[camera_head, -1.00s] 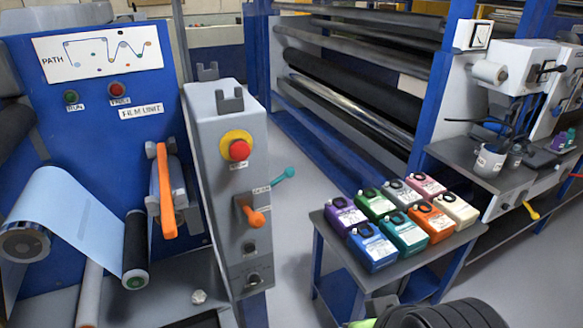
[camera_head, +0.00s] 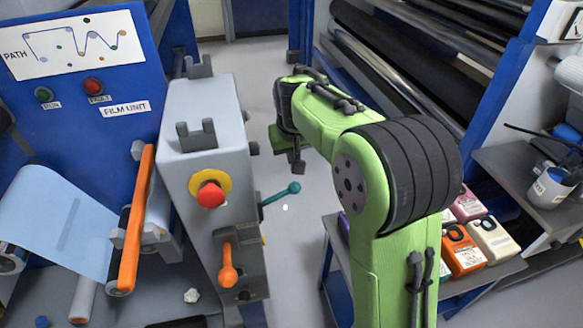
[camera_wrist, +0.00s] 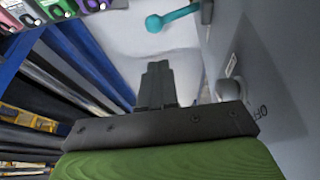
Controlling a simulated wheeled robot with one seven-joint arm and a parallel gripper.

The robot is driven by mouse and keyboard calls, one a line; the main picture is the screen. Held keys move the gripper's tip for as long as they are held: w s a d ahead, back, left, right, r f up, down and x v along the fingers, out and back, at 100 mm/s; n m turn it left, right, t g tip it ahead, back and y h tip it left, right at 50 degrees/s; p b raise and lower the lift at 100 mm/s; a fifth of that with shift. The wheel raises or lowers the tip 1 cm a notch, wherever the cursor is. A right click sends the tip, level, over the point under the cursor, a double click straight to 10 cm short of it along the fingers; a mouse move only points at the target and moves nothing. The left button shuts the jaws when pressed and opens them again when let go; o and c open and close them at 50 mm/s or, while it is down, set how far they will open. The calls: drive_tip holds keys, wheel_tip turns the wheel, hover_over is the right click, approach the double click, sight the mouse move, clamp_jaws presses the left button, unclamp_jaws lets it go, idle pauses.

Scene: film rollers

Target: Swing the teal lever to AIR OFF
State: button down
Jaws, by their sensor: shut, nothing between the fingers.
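The teal lever (camera_head: 281,194) sticks out from the right side of the grey control post (camera_head: 205,120), its ball end up and to the right. In the wrist view the teal lever (camera_wrist: 174,17) shows at the top, beyond the fingertips and apart from them. My gripper (camera_wrist: 158,68) is shut and empty, beside the post's side face. In the head view my gripper (camera_head: 297,166) hangs behind the lever, partly hidden by my green arm.
An orange lever (camera_head: 228,265) and a red button (camera_head: 210,194) are on the post's front. A table (camera_head: 480,285) with coloured containers stands at right, partly hidden by my arm. Dark rollers (camera_head: 400,65) stand behind. Grey floor is clear between post and table.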

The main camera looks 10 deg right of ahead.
approach(297, 185)
drive_tip(key=x, duration=0.4)
drive_tip(key=a+x, duration=0.1)
drive_tip(key=x, duration=0.1)
drive_tip(key=shift+w+f+b, duration=0.25)
drive_tip(key=shift+w+b, duration=0.1)
drive_tip(key=shift+b, duration=0.05)
drive_tip(key=shift+d+f, duration=0.1)
drive_tip(key=shift+d, duration=0.05)
drive_tip(key=shift+d+f+y+b, duration=0.5)
drive_tip(key=shift+f+y+b, duration=0.1)
drive_tip(key=shift+y+b, duration=0.1)
wheel_tip(297, 185, down, 11)
drive_tip(key=d+m+y+b, duration=0.1)
drive_tip(key=d+y+b, duration=0.1)
drive_tip(key=y+b, duration=0.2)
drive_tip(key=shift+d+r+m+y+b, duration=0.2)
drive_tip(key=shift+d+m+y+b, duration=0.15)
drive_tip(key=shift+y, duration=1.35)
drive_tip(key=shift+s+f, duration=0.1)
drive_tip(key=shift+s, duration=0.05)
